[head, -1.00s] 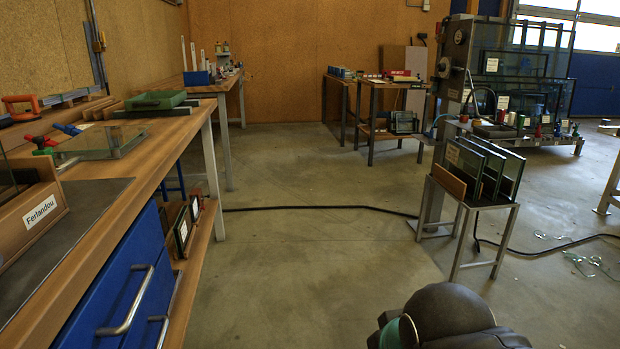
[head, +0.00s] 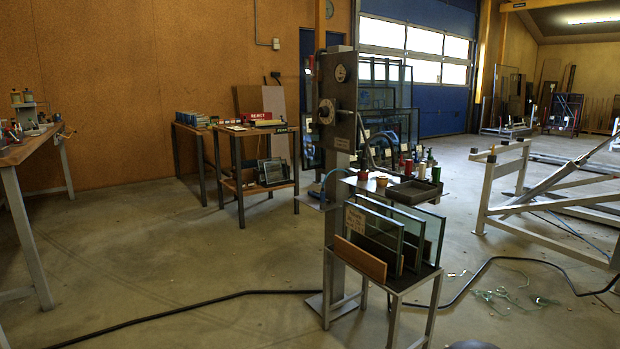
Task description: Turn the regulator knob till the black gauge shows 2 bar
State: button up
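A grey metal panel (head: 338,104) stands upright on a post in the middle of the head view. A small round dial (head: 341,73) sits near its top; its reading is too small to make out. Below it, a larger round fitting (head: 327,111) with a dark edge sticks out from the panel's left side. It looks like a knob, but I cannot tell for sure. Which dial is the black gauge I cannot tell. My gripper is not in view.
A small stand with glass panes (head: 408,240) is in front of the post. A black cable (head: 215,298) crosses the floor. Glass shards (head: 500,297) lie at right.

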aim_at(323, 111)
jog(key=u, duration=0.5)
jog(key=i, duration=0.75)
jog(key=u, duration=0.75)
jog(key=i, duration=1)
jog(key=z, duration=0.8)
jog(key=i, duration=0.7)
jog(key=z, duration=0.7)
